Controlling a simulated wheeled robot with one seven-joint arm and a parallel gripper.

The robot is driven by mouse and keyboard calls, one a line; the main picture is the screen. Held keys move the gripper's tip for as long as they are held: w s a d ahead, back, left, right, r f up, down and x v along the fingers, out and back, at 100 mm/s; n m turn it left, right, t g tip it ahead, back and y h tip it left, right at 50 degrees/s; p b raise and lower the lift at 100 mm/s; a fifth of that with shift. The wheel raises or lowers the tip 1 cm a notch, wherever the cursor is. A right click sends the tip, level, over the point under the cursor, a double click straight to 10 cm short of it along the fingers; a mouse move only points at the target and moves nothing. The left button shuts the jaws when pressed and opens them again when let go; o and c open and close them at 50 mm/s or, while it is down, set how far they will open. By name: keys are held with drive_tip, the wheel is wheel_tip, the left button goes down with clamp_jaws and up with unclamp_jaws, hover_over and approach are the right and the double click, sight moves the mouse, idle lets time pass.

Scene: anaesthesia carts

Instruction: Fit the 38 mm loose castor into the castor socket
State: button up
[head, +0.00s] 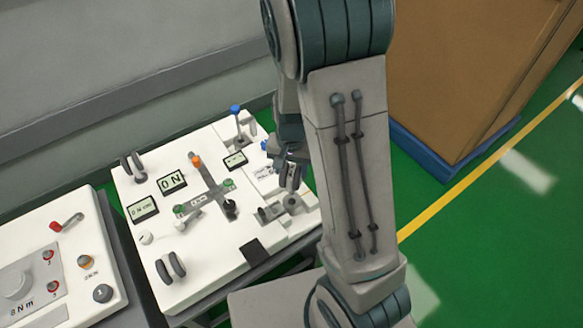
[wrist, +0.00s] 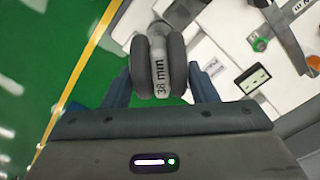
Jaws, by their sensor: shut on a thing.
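The 38 mm loose castor (wrist: 160,78) has two dark wheels and a pale middle labelled "38 mm". My gripper (wrist: 160,88) is shut on it, with a finger on each side. In the head view my gripper (head: 288,160) is over the right part of the white panel, partly hidden by my arm, and the castor (head: 290,177) hangs from it. A grey block with a round fitting (head: 293,203) lies just below the castor in the picture and may be the castor socket. I cannot tell the gap between them.
The white panel (head: 215,250) carries a grey cross-shaped fixture (head: 212,192), small displays (head: 172,182), a blue-topped lever (head: 237,112) and twin-wheel parts (head: 170,267). A second white panel (head: 75,250) stands at left. A brown box (head: 460,70) on a blue base stands at right.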

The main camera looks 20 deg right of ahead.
drive_tip(key=shift+f+b, duration=3.3)
drive_tip(key=shift+f, duration=0.8)
drive_tip(key=o, duration=1.1)
drive_tip(key=shift+c, duration=0.2)
drive_tip(key=shift+s, duration=0.1)
drive_tip(key=shift+r, duration=0.1)
wheel_tip(320, 180, up, 14)
drive_tip(key=p, duration=0.2)
drive_tip(key=shift+p, duration=0.4)
drive_tip(key=shift+f, duration=0.2)
